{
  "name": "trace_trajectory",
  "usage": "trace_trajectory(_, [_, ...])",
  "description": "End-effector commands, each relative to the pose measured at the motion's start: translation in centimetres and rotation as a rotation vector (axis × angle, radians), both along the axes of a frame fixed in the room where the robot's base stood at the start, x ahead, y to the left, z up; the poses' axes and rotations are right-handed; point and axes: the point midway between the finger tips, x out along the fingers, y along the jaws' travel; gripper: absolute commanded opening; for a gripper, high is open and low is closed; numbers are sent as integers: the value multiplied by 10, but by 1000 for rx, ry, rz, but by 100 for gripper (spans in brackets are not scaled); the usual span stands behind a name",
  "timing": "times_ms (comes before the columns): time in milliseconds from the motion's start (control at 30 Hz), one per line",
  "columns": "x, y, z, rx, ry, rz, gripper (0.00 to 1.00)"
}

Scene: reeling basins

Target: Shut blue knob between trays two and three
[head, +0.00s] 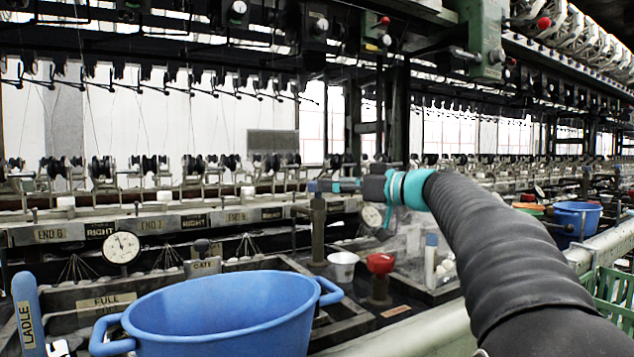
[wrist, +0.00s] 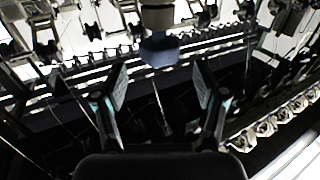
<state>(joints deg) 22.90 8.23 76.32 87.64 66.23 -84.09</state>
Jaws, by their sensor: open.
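The blue knob (head: 316,186) sits on top of a dark upright post (head: 319,232) in the middle of the head view. In the wrist view my gripper (wrist: 160,82) is open, with one finger on each side and the knob just past the fingertips, roughly centred. I cannot tell whether a finger touches it. The knob's far side is hidden.
A big blue tub (head: 225,310) stands in front at the left, beside a blue ladle handle (head: 27,312). A white cup (head: 343,265) and a red knob (head: 380,263) on a short post stand below my gripper. A dial gauge (head: 122,247) hangs left.

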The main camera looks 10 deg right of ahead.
Motion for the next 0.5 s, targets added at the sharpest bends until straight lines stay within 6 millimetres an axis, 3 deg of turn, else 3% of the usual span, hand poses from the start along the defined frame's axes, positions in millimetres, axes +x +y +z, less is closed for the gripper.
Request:
trace_trajectory(200, [24,22,1,0,1,2,71])
trace_trajectory(500, [37,32,0,0,0,-3,71])
